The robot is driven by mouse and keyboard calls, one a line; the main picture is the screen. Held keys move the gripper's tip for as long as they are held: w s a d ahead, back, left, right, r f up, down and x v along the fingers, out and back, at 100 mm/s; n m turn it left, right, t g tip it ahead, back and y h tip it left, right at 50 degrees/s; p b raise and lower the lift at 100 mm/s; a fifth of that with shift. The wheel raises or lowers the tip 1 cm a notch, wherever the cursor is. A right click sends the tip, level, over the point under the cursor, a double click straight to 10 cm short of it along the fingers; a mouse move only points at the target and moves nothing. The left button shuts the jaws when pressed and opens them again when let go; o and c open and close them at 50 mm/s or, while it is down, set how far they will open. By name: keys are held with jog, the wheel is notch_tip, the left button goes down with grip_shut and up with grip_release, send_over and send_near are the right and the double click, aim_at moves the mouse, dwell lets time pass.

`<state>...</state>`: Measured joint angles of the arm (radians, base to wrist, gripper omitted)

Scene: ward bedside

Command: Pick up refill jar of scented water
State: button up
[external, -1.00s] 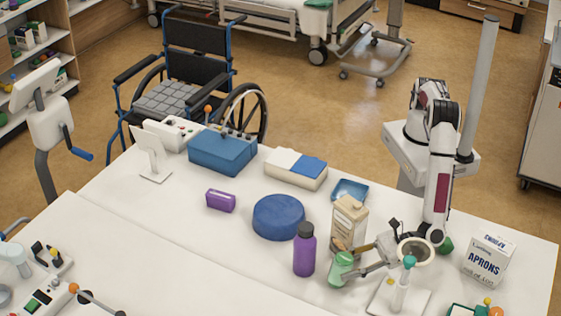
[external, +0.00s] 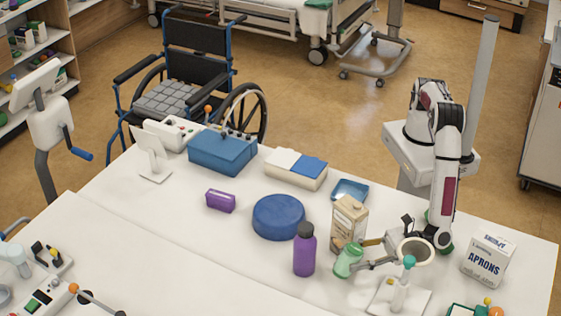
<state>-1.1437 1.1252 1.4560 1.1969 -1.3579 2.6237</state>
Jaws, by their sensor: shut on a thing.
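The refill jar (external: 347,262), a small translucent green container, is at the front right of the white table. My gripper (external: 357,256) reaches it from the right and is shut on it, with a finger on either side. The jar leans a little, its top toward the right. It looks slightly raised, but I cannot tell for sure whether it is clear of the table. Its far side is hidden.
A beige carton (external: 348,221) stands close behind the jar, and a purple bottle (external: 304,252) stands to its left. A white stand with a teal top (external: 408,263) is in front of my arm. An aprons box (external: 487,262) is at right.

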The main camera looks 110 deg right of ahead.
jog(key=r, duration=0.1)
jog(key=s+r, duration=0.1)
jog(key=shift+r, duration=0.35)
jog(key=s+r+g, duration=0.1)
jog(key=s+g, duration=0.3)
jog(key=s, duration=1.6)
jog(key=shift+s+r, duration=0.4)
